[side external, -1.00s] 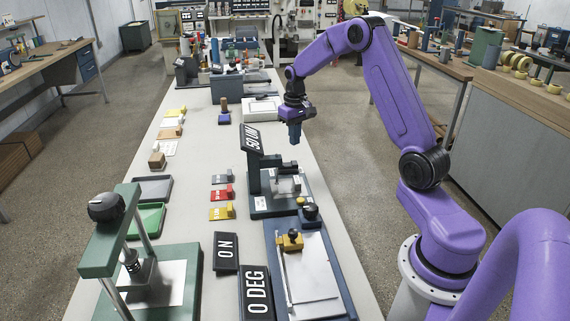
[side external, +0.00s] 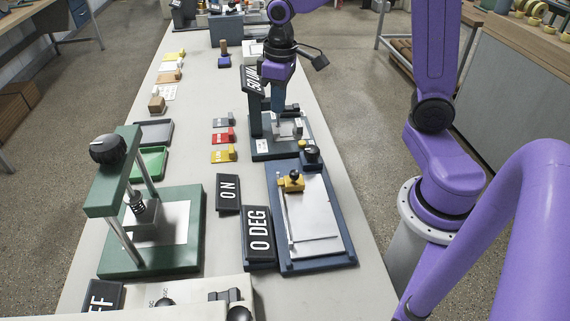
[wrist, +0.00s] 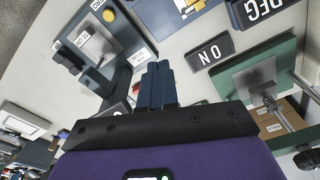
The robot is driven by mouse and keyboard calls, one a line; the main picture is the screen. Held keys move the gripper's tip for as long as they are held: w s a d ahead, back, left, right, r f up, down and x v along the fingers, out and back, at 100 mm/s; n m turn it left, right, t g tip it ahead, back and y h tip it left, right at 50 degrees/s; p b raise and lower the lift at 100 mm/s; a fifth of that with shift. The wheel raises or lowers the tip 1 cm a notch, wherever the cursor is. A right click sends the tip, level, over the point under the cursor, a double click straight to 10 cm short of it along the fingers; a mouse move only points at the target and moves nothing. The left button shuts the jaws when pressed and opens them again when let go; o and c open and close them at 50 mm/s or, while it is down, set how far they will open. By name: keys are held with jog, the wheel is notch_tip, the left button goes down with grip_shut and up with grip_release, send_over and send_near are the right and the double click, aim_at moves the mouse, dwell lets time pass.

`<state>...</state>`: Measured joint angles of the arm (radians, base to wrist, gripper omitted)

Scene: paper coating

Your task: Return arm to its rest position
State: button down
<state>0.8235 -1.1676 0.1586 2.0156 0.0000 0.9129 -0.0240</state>
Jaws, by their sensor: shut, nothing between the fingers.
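My gripper (side external: 277,112) points down over the bench, its two dark blue fingers together and holding nothing. In the side external view it overlaps the dark thickness gauge stand with the "50 UM" display (side external: 253,90); I cannot tell how much space lies between them. In the wrist view my shut fingers (wrist: 158,68) sit in the middle, apart from the "ON" sign (wrist: 208,53). My upper arm runs out of the top of the side external view.
A blue coating board (side external: 333,245) with a white sheet and yellow block lies at the front. A green press (side external: 195,215) stands at left. Coloured blocks (side external: 222,138) and trays (side external: 150,160) lie along the bench.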

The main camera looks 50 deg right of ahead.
jog(key=s+a+n, duration=0.2)
jog(key=s+n, duration=0.2)
jog(key=s, duration=0.7)
jog(key=s+a+n, duration=0.2)
jog(key=s+n, duration=0.2)
jog(key=s, duration=0.7)
jog(key=shift+s+a+f, duration=0.2)
jog(key=shift+s, duration=0.2)
